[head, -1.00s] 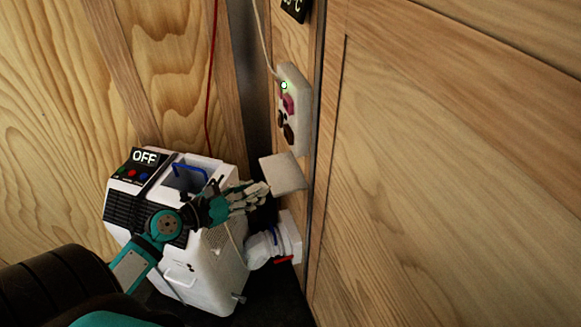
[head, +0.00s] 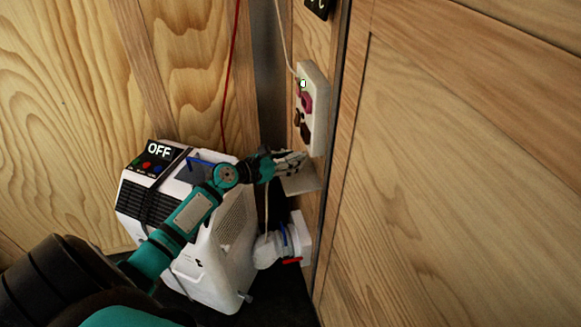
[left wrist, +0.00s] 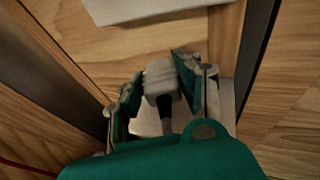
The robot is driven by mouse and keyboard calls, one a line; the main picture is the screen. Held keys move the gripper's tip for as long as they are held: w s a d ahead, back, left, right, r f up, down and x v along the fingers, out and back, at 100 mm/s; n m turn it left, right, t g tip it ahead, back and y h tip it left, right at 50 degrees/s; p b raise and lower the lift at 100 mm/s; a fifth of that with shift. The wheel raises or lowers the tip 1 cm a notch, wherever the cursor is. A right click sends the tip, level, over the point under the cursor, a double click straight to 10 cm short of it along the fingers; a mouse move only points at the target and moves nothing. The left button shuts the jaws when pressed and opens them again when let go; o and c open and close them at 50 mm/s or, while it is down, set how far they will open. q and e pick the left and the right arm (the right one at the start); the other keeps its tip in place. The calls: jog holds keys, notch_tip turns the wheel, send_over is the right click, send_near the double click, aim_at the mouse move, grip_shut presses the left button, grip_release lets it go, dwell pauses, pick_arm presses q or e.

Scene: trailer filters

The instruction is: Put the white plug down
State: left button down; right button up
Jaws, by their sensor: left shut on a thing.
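My left gripper (head: 291,162) is shut on the white plug. In the left wrist view the white plug (left wrist: 159,78) sits between the two fingers, with its dark neck and cord towards the palm. In the head view the plug is hidden by my fingers. The gripper is over the small white shelf (head: 301,183) on the wooden wall, just below the power strip (head: 313,108). I cannot tell whether the plug touches the shelf. My right gripper is not in view.
A white machine (head: 226,236) with an OFF display (head: 159,149) stands below and left. A white fitting with a red handle (head: 291,261) is under the shelf. A red cord (head: 229,80) hangs on the back wall. The wooden panel at right is bare.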

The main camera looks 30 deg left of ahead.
pick_arm(q)
jog(key=shift+f, duration=0.95)
jog(key=shift+f+b, duration=0.3)
jog(key=shift+f, duration=0.05)
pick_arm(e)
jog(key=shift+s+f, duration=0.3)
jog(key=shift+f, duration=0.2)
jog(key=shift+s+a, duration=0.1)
